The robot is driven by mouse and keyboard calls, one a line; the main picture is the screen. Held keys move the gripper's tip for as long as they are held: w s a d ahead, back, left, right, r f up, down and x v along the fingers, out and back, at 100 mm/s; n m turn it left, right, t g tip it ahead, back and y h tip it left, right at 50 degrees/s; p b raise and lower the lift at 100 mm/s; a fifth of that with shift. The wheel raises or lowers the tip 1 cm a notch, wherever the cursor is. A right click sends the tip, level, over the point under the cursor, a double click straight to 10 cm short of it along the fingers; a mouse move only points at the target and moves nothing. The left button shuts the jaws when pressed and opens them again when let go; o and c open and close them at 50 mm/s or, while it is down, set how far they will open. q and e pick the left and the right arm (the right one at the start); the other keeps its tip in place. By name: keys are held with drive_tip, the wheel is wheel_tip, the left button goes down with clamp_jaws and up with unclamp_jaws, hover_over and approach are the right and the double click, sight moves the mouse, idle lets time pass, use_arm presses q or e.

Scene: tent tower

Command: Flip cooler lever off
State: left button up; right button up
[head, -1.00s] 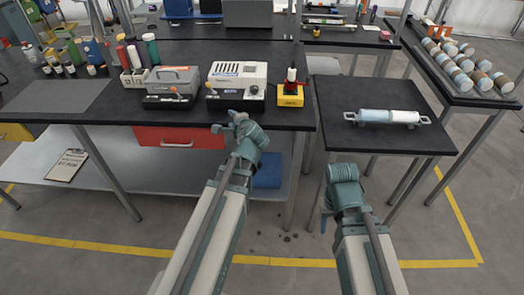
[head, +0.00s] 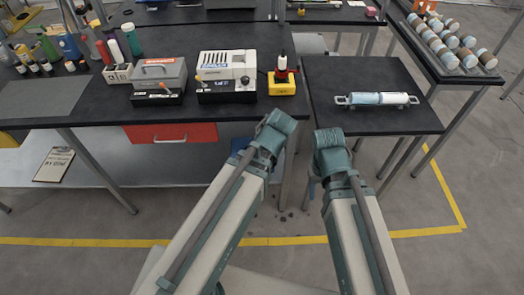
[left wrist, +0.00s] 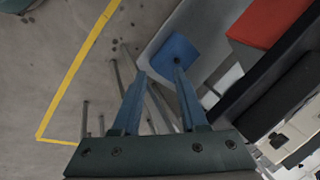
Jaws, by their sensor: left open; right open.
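A yellow box with a red and black top (head: 281,82) stands right of the white machine. A lower side table (head: 375,120) holds a blue and white cylinder in a cradle (head: 379,99). Bottles and a red drawer (head: 170,133) are at left.

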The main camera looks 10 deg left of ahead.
use_arm(q)
drive_tip(key=shift+s+d+g+h, duration=0.3)
drive_tip(key=shift+s+d, duration=0.3)
drive_tip(key=shift+d, duration=0.05)
drive_tip(key=s+d+n+g+h+p, duration=0.1)
drive_tip(key=s+d+g+p, duration=0.1)
drive_tip(key=s+d, duration=0.4)
drive_tip(key=shift+s+d+r+g+h, duration=0.3)
drive_tip(key=shift+s+r+g, duration=0.1)
drive_tip(key=shift+s, duration=0.3)
drive_tip(key=shift+a, duration=0.1)
